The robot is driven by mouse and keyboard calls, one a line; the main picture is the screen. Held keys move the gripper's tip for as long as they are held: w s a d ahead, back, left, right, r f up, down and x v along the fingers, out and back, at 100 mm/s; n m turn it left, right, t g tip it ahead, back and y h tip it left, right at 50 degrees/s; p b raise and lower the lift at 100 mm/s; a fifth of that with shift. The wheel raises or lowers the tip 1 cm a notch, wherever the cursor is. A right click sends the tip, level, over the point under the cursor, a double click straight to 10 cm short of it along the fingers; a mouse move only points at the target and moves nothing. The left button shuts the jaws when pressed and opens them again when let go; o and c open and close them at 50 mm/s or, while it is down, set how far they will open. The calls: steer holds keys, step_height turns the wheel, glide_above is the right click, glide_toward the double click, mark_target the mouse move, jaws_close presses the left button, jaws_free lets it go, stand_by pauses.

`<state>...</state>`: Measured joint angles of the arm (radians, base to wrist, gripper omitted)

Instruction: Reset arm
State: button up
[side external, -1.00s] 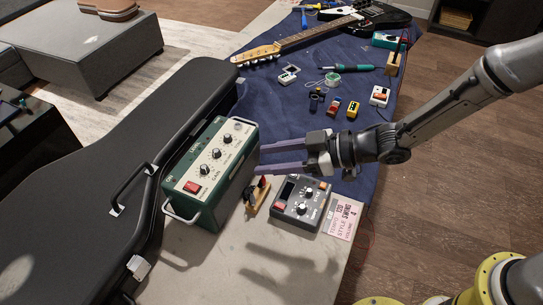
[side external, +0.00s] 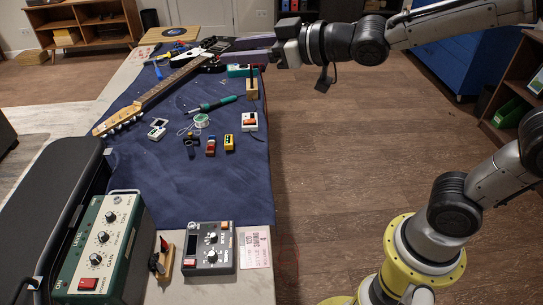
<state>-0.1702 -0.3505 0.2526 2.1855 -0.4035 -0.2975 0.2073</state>
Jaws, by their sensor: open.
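My gripper (side external: 222,51) is raised at the top middle of the side external view. Its two long purple-grey fingers point left, apart, with nothing seen between them. They overlap the black body of the electric guitar (side external: 165,86) in the picture; their height above it is hard to judge. The wrist and arm reach in from the upper right, over the floor beside the bench. The fingers hide part of the guitar body.
A blue cloth (side external: 150,185) covers much of the bench, with a soldering iron (side external: 212,105) and several small pedals. A green amplifier (side external: 105,248), a grey multi-effects unit (side external: 209,247) and a black case (side external: 52,185) are in front. The wooden floor at right is open.

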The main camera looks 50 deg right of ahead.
steer(key=s+d+f+m+g+h, duration=0.2)
steer(key=s+d+m+h, duration=0.25)
steer(key=s+d, duration=0.65)
steer(key=s+f+g, duration=0.3)
steer(key=s+f, duration=0.2)
steer(key=s, duration=0.2)
steer(key=s+a+f+g, duration=0.1)
steer(key=s+f+g, duration=0.3)
steer(key=s, duration=0.3)
steer(key=shift+s+a+f, duration=0.15)
steer(key=shift+f, duration=0.25)
steer(key=shift+m, duration=0.35)
stand_by(0.5)
